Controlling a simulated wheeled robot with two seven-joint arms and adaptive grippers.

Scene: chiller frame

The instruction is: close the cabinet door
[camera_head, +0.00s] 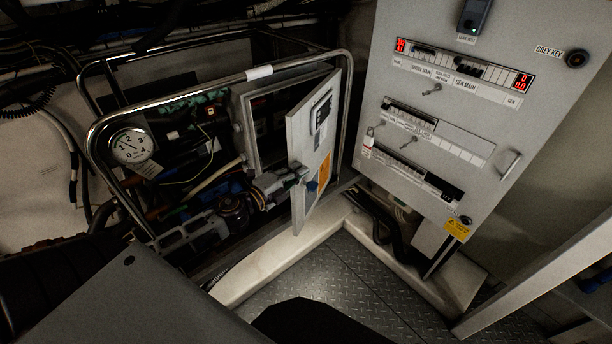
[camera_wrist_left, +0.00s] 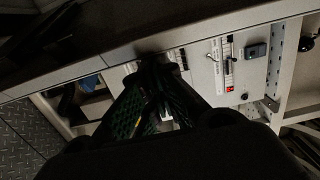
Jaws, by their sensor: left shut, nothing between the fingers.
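The cabinet door (camera_head: 308,140) is a light grey panel with a dark display and an orange label. It stands open, swung out from the grey cabinet box (camera_head: 243,128) inside the tubular frame. My left gripper (camera_head: 299,181) is shut and empty at the door's near free edge, about mid-height. It partly overlaps the edge; I cannot tell whether it touches. In the left wrist view the black fingers with green pads (camera_wrist_left: 150,75) close together below a long grey edge that seems to be the door's. My right gripper is in neither view.
A large switch panel (camera_head: 465,130) with red displays stands to the right of the door. Chrome tubing (camera_head: 190,95) crosses left and above. A pressure gauge (camera_head: 132,146), hoses and cables fill the frame's left. The chequer-plate floor (camera_head: 335,275) is bare in front.

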